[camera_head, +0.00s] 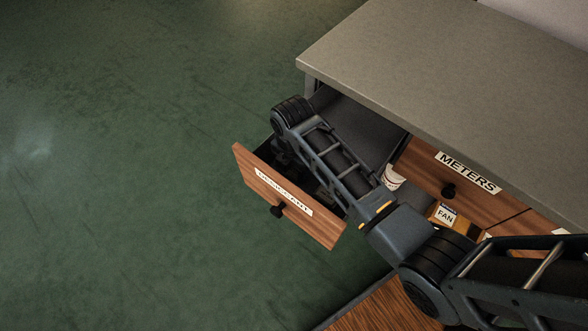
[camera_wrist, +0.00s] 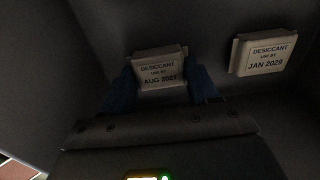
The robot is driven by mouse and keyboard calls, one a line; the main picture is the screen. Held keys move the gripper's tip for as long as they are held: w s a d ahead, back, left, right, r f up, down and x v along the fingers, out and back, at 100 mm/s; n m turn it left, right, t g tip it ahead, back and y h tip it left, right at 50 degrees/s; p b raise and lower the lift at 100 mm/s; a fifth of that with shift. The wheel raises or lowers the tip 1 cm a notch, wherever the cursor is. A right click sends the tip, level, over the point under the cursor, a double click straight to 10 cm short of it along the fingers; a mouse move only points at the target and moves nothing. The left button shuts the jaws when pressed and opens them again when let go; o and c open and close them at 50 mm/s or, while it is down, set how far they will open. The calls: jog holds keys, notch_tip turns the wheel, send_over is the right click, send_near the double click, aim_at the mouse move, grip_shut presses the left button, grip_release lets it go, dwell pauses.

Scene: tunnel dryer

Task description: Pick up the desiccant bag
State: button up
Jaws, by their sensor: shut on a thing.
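In the wrist view, a pale desiccant bag (camera_wrist: 158,72) with a "use by AUG" label, its last year digit hard to read, sits between the two blue fingers of my gripper (camera_wrist: 163,84). My gripper is shut on it. A second pale desiccant bag (camera_wrist: 263,55), labelled "JAN 2029", lies to the right, apart from my fingers. Both are inside a dark drawer. In the head view, the open wooden drawer (camera_head: 255,180) has a label that seems to read DESICCANT.
A grey worktop (camera_head: 450,75) overhangs the back of the open drawer. To the right are a closed METERS drawer (camera_head: 430,172), a white container (camera_head: 393,178) and a box labelled FAN (camera_head: 446,214). The green floor (camera_head: 120,180) at left is clear.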

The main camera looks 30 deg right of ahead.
jog(key=shift+c, duration=1.4)
jog(key=shift+r, duration=0.5)
jog(key=r, duration=0.3)
jog(key=shift+s+d+r, duration=0.25)
jog(key=shift+r, duration=0.1)
jog(key=s+d+r+p, duration=0.1)
jog(key=s+d+r, duration=0.5)
jog(key=s+d, duration=0.1)
jog(key=shift+s+d+r, duration=0.2)
jog(key=shift+s+d, duration=0.15)
jog(key=shift+d, duration=0.05)
